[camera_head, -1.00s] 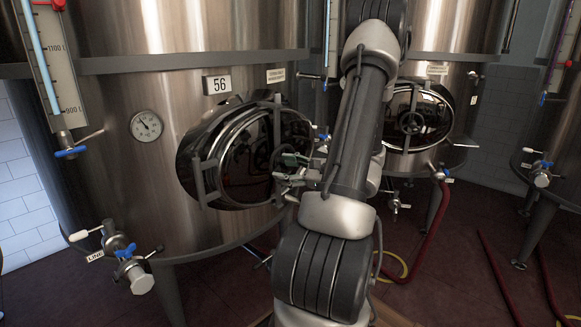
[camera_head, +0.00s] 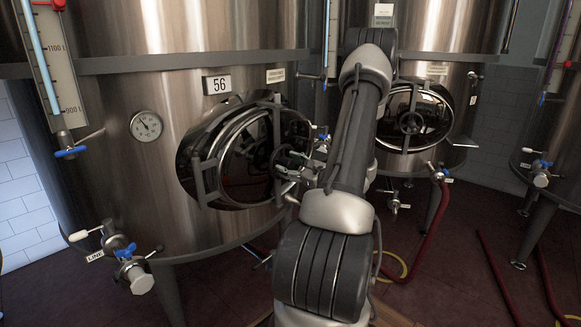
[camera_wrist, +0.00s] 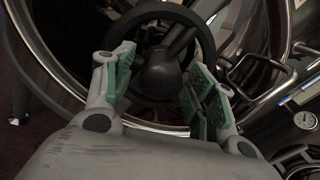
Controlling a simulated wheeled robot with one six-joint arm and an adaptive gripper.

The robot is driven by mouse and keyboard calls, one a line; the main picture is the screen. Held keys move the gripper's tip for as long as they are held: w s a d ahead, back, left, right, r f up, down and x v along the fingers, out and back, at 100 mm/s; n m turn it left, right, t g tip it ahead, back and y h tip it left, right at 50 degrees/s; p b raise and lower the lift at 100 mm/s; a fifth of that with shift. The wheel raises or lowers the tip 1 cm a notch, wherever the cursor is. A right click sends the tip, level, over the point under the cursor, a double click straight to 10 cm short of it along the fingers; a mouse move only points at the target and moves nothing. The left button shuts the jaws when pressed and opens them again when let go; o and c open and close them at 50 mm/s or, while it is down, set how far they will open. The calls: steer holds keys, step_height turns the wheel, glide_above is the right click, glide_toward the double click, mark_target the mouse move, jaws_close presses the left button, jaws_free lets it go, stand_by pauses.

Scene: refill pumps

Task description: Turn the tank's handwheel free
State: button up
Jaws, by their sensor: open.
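The tank (camera_head: 130,75) marked 56 is a steel cylinder with an oval door (camera_head: 235,165) on its front. The dark handwheel (camera_head: 276,160) sits at the door's right side, partly hidden behind my gripper. In the wrist view the handwheel (camera_wrist: 150,18) shows as a black ring with a round hub (camera_wrist: 160,75) and a spoke. My gripper (camera_wrist: 160,82) is open, its green-padded fingers on either side of the hub, with gaps to both pads. In the head view my gripper (camera_head: 287,164) is at the door. I cannot tell whether the pads touch the wheel.
A valve (camera_head: 130,265) sticks out at the lower left of the tank, below a gauge (camera_head: 146,126). A second tank with its own handwheel (camera_head: 411,122) stands to the right. A red hose (camera_head: 430,235) runs down to the floor there.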

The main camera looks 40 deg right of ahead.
jaws_close()
